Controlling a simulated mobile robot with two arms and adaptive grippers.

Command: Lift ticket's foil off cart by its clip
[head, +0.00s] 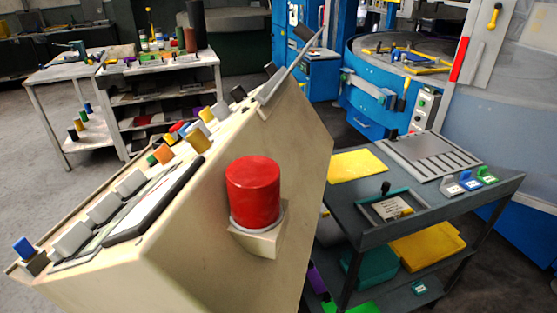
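The cart (440,226) is dark grey and stands at the right, behind and beside a beige control console. A ticket (391,206), a pale card with print too small to read, lies in a teal-edged holder on its top. Three small clip-like pieces stand in a row near the cart's right end: a white one (452,187), a blue one (470,181) and a green one (487,175). Each has a pale label that I cannot read. I cannot make out the foils themselves. Neither of my grippers is in view.
The console (230,160) with a big red button (253,191) fills the foreground and hides the cart's left side. A yellow sheet (357,166) and a slotted grey plate (433,155) lie on the cart. A yellow bin (427,245) sits below. A blue machine (372,85) stands behind.

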